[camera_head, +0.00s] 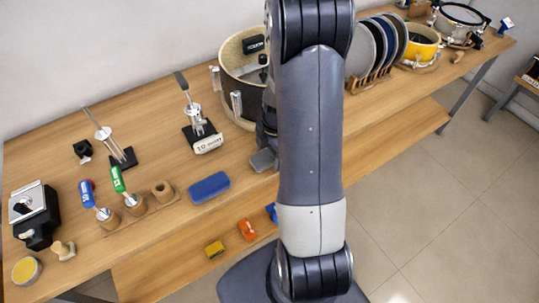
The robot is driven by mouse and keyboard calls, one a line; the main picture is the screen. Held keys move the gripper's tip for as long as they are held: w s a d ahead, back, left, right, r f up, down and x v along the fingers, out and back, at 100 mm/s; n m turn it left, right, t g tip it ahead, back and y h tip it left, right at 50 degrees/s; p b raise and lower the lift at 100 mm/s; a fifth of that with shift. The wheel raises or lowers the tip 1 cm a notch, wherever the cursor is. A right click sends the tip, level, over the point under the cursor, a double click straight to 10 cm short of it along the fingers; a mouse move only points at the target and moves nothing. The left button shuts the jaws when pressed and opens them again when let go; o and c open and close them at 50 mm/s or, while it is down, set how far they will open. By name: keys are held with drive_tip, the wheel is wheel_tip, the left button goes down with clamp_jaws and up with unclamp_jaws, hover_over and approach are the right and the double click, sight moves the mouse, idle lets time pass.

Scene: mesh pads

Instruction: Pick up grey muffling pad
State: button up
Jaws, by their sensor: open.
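A grey pad (264,160) lies flat on the wooden table near its front edge, just left of my arm. Its right part is hidden behind my arm. My gripper (266,143) shows only in part, as a dark shape at the left edge of my arm, just above the grey pad. It is open; its fingertips are mostly hidden, and I cannot tell whether it touches the pad.
A blue pad (209,187) lies left of the grey one. A drum (233,57) stands behind, and a stand with a label (208,144) is to the left. A rack of discs (371,80) stands right of my arm. Yellow (214,249) and orange (247,229) pieces lie on the lower shelf.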

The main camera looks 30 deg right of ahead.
drive_tip(key=shift+c, duration=0.2)
drive_tip(key=c, duration=1)
